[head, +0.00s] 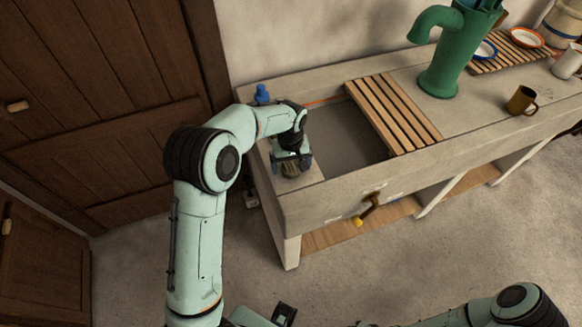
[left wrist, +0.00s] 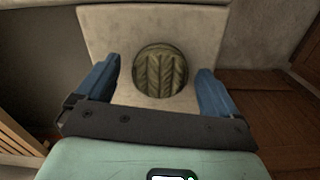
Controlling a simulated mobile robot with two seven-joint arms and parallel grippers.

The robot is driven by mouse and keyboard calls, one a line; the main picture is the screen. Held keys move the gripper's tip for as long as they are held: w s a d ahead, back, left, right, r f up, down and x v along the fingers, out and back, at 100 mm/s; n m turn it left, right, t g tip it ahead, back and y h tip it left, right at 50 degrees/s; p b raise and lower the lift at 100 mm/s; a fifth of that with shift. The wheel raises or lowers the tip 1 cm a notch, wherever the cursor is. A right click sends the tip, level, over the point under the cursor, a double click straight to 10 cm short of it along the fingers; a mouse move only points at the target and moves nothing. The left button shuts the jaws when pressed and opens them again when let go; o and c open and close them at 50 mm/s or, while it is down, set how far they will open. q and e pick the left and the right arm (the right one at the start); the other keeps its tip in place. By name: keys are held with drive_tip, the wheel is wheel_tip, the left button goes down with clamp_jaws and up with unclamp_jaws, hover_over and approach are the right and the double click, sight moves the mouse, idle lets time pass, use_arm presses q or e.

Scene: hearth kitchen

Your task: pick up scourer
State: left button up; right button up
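The scourer (left wrist: 160,70) is a round, olive-green, ribbed pad on the pale stone counter end beside the basin. In the head view the scourer (head: 290,170) is partly hidden by my left gripper (head: 292,161), which is above it. In the left wrist view my left gripper (left wrist: 157,88) is open, with one blue finger on each side of the scourer and clear space between. I cannot tell how high the fingertips are above the counter. My right arm shows at the lower right of the head view, but its gripper is not visible.
A blue bottle (head: 262,94) stands at the counter's back left, close to my left arm. The sunken basin (head: 345,135) lies right of the scourer, with a slatted wooden rack (head: 393,112) across it. A green pump (head: 447,55) and brown mug (head: 522,100) stand farther right.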

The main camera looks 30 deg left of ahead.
sight(291, 165)
use_arm(q)
drive_tip(key=c, duration=1.1)
drive_tip(key=shift+o, duration=0.2)
drive_tip(key=shift+r, duration=0.1)
wheel_tip(291, 165, up, 20)
drive_tip(key=p, duration=0.2)
drive_tip(key=shift+p, duration=0.3)
use_arm(e)
drive_tip(key=w+r, duration=0.2)
drive_tip(key=r, duration=0.1)
drive_tip(key=shift+r, duration=0.1)
